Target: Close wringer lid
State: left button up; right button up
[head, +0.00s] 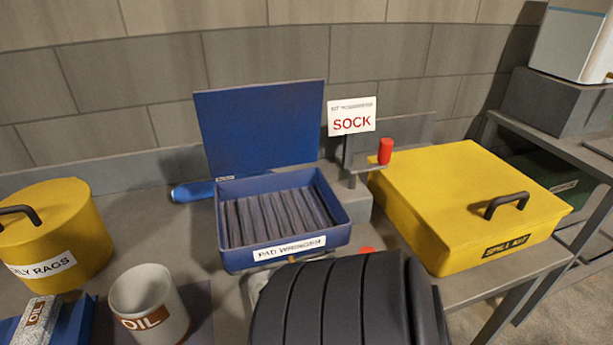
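The pad wringer (285,259) is a blue open-topped box with a white "PAD WRINGER" label, standing on the grey bench in the middle of the head view. Its blue lid (262,127) stands up at the back edge, wide open and leaning back a little. Dark ribbed slats (277,216) fill the inside of the box. A blue rounded handle-like piece (193,191) sticks out at the box's left rear.
A yellow spill kit (455,200) stands right of the wringer. A red knob (385,150) and "SOCK" sign (352,117) stand behind. A dark ribbed rounded shape (340,305) fills the front. An oil can (148,305) and yellow rag bin (60,230) are left.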

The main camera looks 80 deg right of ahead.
aim_at(250, 128)
jog(key=i+l+z, duration=0.1)
jog(key=z, duration=2.5)
jog(key=i+j, duration=0.05)
jog(key=j, duration=0.05)
